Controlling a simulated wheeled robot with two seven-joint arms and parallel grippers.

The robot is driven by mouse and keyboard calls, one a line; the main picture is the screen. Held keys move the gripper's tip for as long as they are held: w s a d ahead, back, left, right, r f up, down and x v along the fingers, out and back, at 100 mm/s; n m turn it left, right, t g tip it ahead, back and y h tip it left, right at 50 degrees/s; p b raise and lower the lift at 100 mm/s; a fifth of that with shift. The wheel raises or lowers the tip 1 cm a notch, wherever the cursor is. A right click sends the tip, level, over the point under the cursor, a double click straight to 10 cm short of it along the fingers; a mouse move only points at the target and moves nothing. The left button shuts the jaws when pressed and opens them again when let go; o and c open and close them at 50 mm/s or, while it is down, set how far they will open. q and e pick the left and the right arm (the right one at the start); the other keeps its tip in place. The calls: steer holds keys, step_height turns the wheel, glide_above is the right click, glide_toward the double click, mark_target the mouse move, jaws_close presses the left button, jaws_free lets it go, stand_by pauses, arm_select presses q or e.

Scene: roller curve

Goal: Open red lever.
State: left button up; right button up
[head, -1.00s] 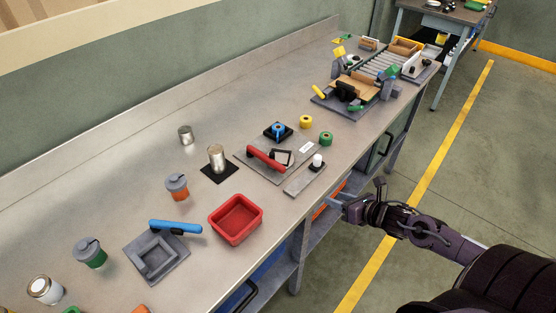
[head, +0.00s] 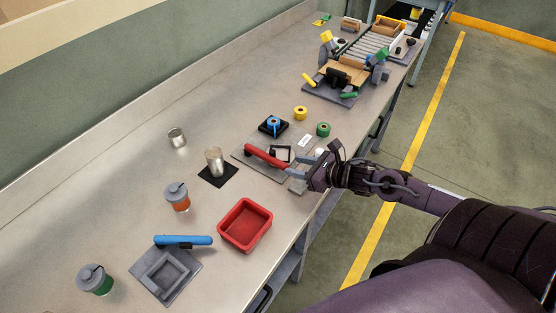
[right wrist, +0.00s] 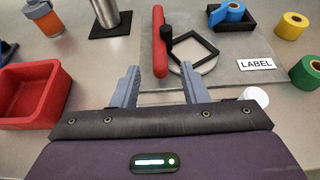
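The red lever (head: 266,157) lies across a grey plate (head: 245,149) with a black square frame (head: 281,153) beside it. In the right wrist view the red lever (right wrist: 159,42) stands ahead of the fingers, with a black knob on its side. My right gripper (head: 294,168) is at the near edge of the plate, close to the lever's right end. In the right wrist view its two fingers (right wrist: 160,84) are apart with nothing between them, and the lever's near end is a little beyond the fingertips. My left gripper is not in view.
A red tray (head: 245,225) sits to the left of my right gripper. A metal cylinder (head: 215,162) on a black mat, a blue tape roll (head: 273,123), and yellow (head: 300,113) and green rolls (head: 323,129) surround the plate. A white round knob (right wrist: 257,97) is right of the fingers.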

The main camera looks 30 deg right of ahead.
mark_target(283, 163)
steer(key=shift+x, duration=0.85)
steer(key=x, duration=0.3)
steer(key=shift+w+p, duration=0.2)
steer(key=shift+p, duration=0.15)
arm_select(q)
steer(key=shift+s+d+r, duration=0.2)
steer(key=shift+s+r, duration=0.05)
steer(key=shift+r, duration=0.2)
arm_select(e)
steer(key=shift+w+a+f, duration=0.3)
steer(key=shift+w, duration=0.15)
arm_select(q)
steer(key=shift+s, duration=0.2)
arm_select(e)
jaws_close()
